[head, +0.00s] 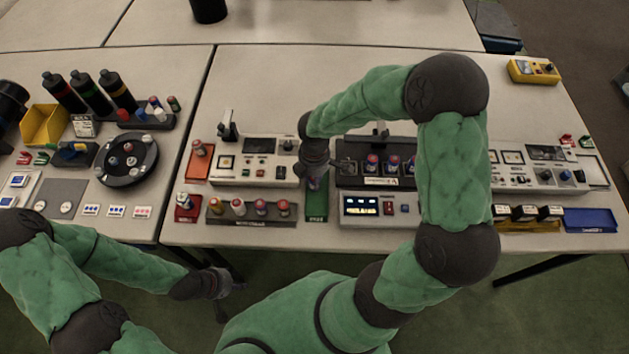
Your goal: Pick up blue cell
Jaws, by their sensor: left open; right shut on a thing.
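My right gripper (316,181) points down over a narrow green tray (317,211) and is shut on a small cell (315,185). Its fingers hide most of the cell; the part that shows looks bluish-purple, and I cannot tell whether it touches the tray. Several cells with blue and red parts (373,162) stand in a dark rack (373,182) right of the gripper. More capped cells (238,207) stand in a brown rack (252,221) to the left. My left gripper (222,296) is open and empty, low in front of the table edge.
A display box (375,206) sits right of the green tray. A red tray (187,214) and an orange tray (197,166) are at the left. Black bottles (90,93) and a round dark carousel (128,177) stand on the left table. The table's back middle is clear.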

